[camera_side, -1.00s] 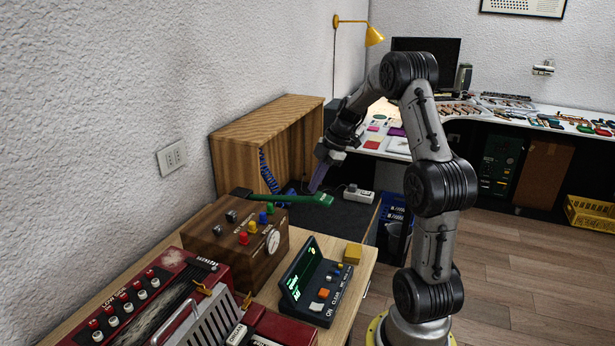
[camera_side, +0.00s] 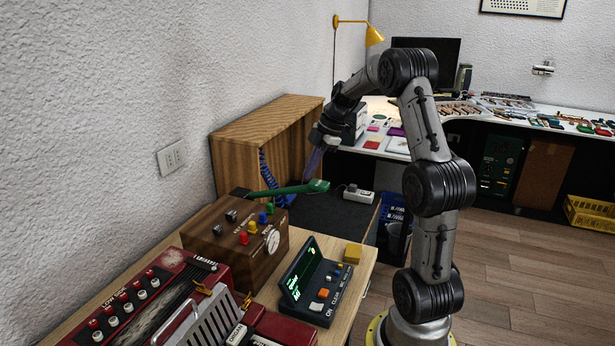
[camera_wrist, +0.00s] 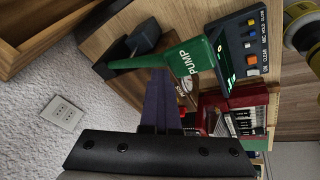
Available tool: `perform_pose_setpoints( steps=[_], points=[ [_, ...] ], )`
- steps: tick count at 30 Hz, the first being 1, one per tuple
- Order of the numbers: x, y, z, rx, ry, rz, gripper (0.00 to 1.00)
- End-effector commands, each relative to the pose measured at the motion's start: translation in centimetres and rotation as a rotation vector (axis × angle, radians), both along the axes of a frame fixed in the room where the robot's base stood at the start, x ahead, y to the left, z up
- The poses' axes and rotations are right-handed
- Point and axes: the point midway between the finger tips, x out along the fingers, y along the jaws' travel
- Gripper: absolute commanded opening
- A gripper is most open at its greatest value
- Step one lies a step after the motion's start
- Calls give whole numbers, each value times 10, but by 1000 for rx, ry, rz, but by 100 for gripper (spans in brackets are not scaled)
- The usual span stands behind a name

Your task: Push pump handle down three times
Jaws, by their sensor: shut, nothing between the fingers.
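The pump handle (camera_side: 300,188) is a green lever. It runs from the wooden box (camera_side: 236,240) to a wide end at the right and tilts slightly up. In the wrist view its wide end, lettered PUMP (camera_wrist: 192,66), faces me. My gripper (camera_side: 309,174) is above and at the handle's far side in the side view, near its wide end, with purple fingers pointing down. In the wrist view the shut fingers (camera_wrist: 158,80) reach toward the handle's underside edge in the picture. I cannot tell whether they touch it. The gripper holds nothing.
A small black device with a lit green screen (camera_side: 302,273) stands right of the box. A red accordion-like instrument (camera_side: 170,300) lies in front. A wooden cabinet (camera_side: 250,133) stands behind, with a blue coiled cable (camera_side: 268,175). A yellow block (camera_side: 352,253) sits at the table edge.

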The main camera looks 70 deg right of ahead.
Motion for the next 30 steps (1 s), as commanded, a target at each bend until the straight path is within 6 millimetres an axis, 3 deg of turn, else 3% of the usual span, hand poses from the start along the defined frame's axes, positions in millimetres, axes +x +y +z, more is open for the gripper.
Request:
perform_pose_setpoints(
  steps=[12, 30],
  points=[
    [9, 0, 20, 1, -1, 0, 0],
    [15, 0, 32, -3, -4, 1, 0]
  ],
)
